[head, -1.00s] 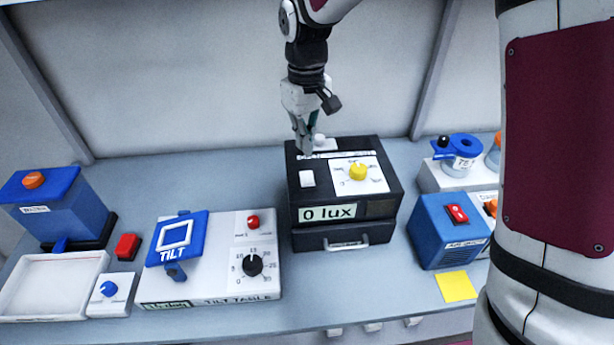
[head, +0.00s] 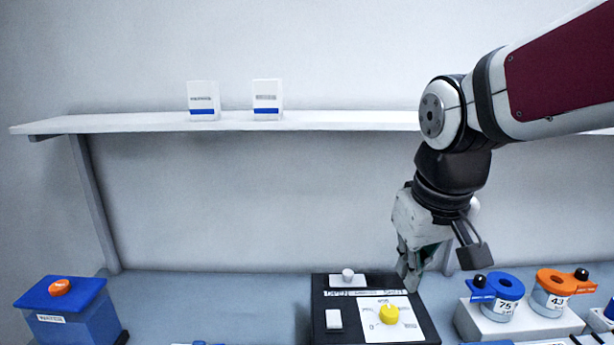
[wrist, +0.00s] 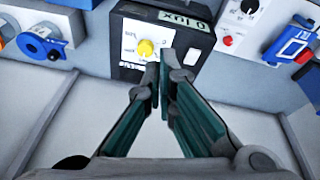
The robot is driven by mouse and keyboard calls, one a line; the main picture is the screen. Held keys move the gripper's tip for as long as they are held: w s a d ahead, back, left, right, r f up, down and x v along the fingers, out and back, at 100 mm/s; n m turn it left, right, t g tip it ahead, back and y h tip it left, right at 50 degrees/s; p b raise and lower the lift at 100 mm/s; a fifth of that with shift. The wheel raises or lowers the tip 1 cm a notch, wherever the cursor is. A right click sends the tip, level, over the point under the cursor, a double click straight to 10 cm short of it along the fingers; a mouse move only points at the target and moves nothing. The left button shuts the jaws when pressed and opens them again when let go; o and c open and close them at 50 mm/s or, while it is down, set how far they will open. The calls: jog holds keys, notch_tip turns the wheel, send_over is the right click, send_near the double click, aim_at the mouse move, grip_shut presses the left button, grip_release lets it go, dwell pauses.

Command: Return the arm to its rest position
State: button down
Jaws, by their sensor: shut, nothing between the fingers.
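My gripper (head: 410,284) hangs fingers down from my arm, just above the right back part of the black lux box (head: 431,331) in the head view. In the wrist view its two green-padded fingers (wrist: 162,68) come together at the tips with nothing between them. In the wrist view the box's display reads 0 lux (wrist: 184,17). I cannot tell whether the fingertips touch the box.
A white shelf (head: 330,121) holding two small white boxes (head: 203,100) runs along the wall behind my arm. At the right stand a blue holder (head: 496,292) and an orange holder (head: 556,290). Bench between is clear.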

jog(key=s+d+m+t, duration=0.2)
jog(key=s+d, duration=0.2)
jog(key=s, duration=0.8)
jog(key=shift+r+m, duration=0.3)
jog(key=shift+r, duration=0.15)
dwell(0.8)
